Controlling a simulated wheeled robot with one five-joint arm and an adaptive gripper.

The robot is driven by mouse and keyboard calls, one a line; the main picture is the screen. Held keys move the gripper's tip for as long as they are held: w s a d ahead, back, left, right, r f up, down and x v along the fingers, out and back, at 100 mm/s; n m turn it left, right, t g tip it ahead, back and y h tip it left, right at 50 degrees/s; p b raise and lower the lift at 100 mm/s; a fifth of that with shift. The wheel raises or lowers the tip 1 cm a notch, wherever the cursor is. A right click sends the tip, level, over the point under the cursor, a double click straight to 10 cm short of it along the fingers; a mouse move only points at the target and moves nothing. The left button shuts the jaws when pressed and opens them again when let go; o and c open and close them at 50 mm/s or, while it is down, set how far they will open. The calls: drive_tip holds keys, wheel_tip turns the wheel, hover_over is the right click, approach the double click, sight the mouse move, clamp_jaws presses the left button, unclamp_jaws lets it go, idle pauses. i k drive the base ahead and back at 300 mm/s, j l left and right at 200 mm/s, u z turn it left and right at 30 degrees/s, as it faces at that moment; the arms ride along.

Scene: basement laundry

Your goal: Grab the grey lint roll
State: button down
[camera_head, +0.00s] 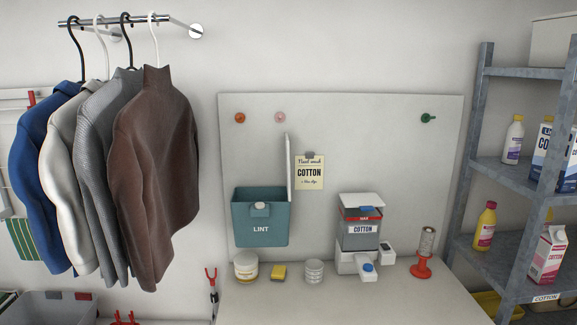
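A short grey ribbed roll (314,271) stands upright on the pale worktop, between a yellow block (279,272) and the cotton dispenser (358,232). Farther right, a speckled grey-white roller (427,241) stands upright on a red-orange handle or stand (421,268). I cannot tell for certain which of the two is the grey lint roll. A teal bin marked LINT (261,237) is on the back panel with its white lid raised. My gripper is not in view.
A jar with a yellow band (245,267) stands left of the yellow block. Sweaters (155,180) hang from a rail at the left. A metal shelf (515,172) with bottles and cartons stands at the right. The worktop's front (340,305) is clear.

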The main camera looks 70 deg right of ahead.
sight(427, 240)
drive_tip(key=k+l+z, duration=0.45)
drive_tip(key=l, duration=0.2)
drive_tip(key=k+l+z, duration=0.1)
drive_tip(key=l+z, duration=0.15)
drive_tip(key=k+l+z, duration=0.1)
drive_tip(key=l+z, duration=0.15)
drive_tip(key=l, duration=0.25)
drive_tip(key=k+l+z, duration=0.2)
drive_tip(key=l, duration=0.2)
drive_tip(key=i+z, duration=0.1)
drive_tip(key=z, duration=1.15)
drive_tip(key=k+j+u, duration=0.1)
drive_tip(key=u, duration=0.3)
drive_tip(key=j+u, duration=0.5)
drive_tip(key=u, duration=0.25)
drive_tip(key=j+u, duration=0.25)
drive_tip(key=u, duration=0.15)
